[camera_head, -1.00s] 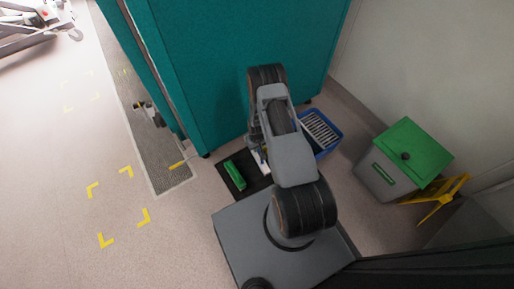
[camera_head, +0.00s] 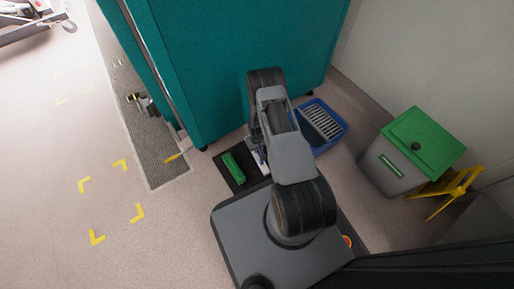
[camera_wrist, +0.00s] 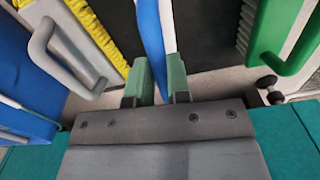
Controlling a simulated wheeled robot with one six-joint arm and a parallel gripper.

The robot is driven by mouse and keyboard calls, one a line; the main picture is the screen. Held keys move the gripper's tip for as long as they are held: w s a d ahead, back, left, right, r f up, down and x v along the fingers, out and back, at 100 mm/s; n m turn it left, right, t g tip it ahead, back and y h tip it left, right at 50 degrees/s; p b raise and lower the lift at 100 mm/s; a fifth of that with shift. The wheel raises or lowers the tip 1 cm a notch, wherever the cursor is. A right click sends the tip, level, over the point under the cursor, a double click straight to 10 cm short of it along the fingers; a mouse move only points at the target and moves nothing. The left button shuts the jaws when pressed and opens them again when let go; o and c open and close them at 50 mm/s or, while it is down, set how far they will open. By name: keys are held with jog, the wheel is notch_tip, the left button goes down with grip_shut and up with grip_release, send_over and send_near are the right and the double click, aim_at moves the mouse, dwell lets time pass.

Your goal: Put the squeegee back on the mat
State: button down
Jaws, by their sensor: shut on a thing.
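In the wrist view my gripper (camera_wrist: 158,72) has its two green fingers closed around a narrow blue handle with a pale edge, which I take to be the squeegee (camera_wrist: 152,28). Its far end runs out of the frame. The dark mat (camera_wrist: 204,30) lies beyond it; I cannot tell whether the squeegee touches it. In the head view the mat (camera_head: 222,174) lies on the floor beside the teal cabinet, partly hidden by my arm. A green brush (camera_head: 233,167) lies on its left part and shows at right in the wrist view (camera_wrist: 280,28).
A grey-handled brush with yellow bristles (camera_wrist: 72,50) lies left of my fingers. A blue tray with a grate (camera_head: 338,137) stands right of my arm. The teal cabinet (camera_head: 220,70) is behind, a green-lidded bin (camera_head: 425,140) at right. Floor at left is open.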

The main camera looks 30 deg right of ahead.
jog(key=shift+f, duration=0.45)
jog(key=c, duration=1)
grip_release()
jog(key=a+r+t+p, duration=0.3)
jog(key=r+p, duration=1.9)
jog(key=r, duration=3.2)
jog(key=s+a+p+v, duration=0.1)
jog(key=p+v, duration=0.5)
jog(key=v, duration=0.7)
jog(key=s+a+f+p+v, duration=0.1)
jog(key=p+v, duration=0.5)
jog(key=v, duration=0.7)
jog(key=s+a+p+v, duration=0.3)
jog(key=p+v, duration=0.4)
jog(key=v, duration=0.6)
jog(key=shift+s+a+f+t, duration=0.25)
jog(key=shift+a+t, duration=0.05)
jog(key=shift+a, duration=0.55)
